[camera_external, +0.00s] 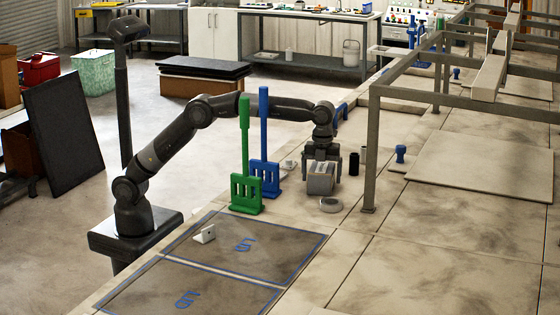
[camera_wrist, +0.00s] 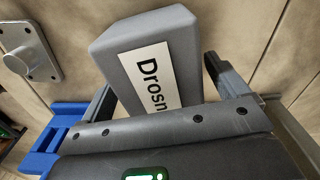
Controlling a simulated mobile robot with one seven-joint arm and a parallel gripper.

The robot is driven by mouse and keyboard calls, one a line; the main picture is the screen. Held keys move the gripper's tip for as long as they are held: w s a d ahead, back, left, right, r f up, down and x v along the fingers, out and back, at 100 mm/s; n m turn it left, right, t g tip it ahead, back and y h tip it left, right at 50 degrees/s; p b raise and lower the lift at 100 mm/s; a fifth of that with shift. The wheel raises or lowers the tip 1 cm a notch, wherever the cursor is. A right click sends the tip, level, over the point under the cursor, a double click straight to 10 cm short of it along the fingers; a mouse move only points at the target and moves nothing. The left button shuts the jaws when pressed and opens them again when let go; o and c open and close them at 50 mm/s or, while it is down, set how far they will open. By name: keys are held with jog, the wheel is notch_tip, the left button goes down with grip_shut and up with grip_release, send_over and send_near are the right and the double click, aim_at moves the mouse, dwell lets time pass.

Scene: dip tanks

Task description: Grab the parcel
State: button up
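The parcel is a grey box (camera_external: 320,178) with a white label, low at the counter below my gripper. In the wrist view the parcel (camera_wrist: 125,35) shows close up, its label (camera_wrist: 152,75) reading "Drosn" before it is cut off by the gripper body. My gripper (camera_external: 322,165) points down over the parcel, with a finger on each side. In the wrist view the fingers (camera_wrist: 160,82) flank the box; a narrow gap shows at the right one. The fingers look open, and the lower part of the parcel's near side is hidden.
A green rack-like tool (camera_external: 245,190) and a blue one (camera_external: 265,178) stand upright left of the gripper. A black cylinder (camera_external: 357,161) and a metal frame post (camera_external: 372,160) stand to the right.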

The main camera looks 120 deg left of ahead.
aim_at(322, 168)
jog(key=c, duration=1.1)
jog(key=shift+r, duration=0.1)
jog(key=shift+c, duration=0.2)
notch_tip(322, 168, up, 10)
jog(key=shift+f, duration=0.1)
